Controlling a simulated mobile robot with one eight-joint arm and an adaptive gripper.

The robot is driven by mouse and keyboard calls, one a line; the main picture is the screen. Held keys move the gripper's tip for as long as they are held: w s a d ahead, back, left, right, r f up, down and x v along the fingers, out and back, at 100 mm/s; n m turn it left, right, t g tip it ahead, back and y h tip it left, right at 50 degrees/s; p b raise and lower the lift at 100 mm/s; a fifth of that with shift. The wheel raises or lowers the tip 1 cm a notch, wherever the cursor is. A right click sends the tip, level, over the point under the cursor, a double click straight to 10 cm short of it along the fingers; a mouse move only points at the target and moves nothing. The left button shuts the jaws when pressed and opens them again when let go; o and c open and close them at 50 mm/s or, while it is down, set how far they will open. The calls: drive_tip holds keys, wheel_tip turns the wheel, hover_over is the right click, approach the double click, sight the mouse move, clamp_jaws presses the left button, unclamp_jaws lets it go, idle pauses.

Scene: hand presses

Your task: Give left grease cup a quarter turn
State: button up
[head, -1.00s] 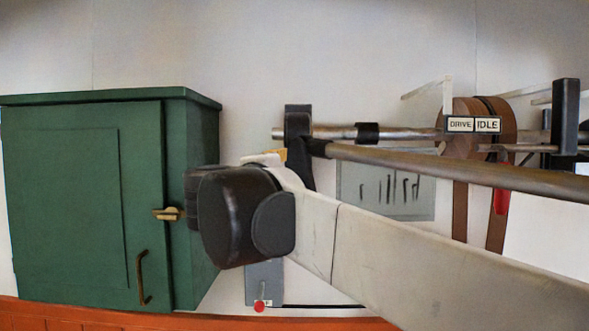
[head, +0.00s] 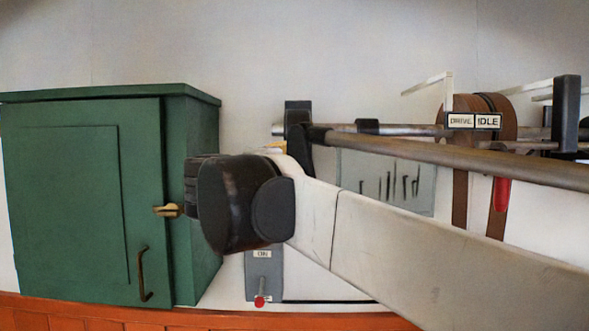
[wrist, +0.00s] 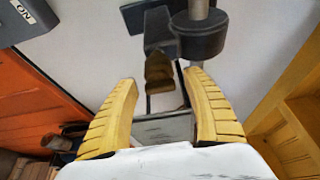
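In the wrist view, a small brass-coloured piece (wrist: 159,72), which looks like the left grease cup, sits at a dark bearing block (wrist: 200,38) on a shaft. My gripper (wrist: 162,77) is open, its two yellow fingers spread with the brass piece showing between the fingertips. I cannot tell how far ahead of the tips it is; no contact shows. In the head view, the dark bearing block (head: 299,115) stands at the left end of the shaft. My own arm covers most of the gripper and the cup there.
A green cabinet (head: 75,200) with a brass latch stands at left. A grey ON switch box (head: 264,278) with a red knob is low on the wall. A belt pulley (head: 460,110) with DRIVE and IDLE labels is at right. In the wrist view, orange panelling (wrist: 40,85) lies left.

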drive_tip(key=v, duration=1.2)
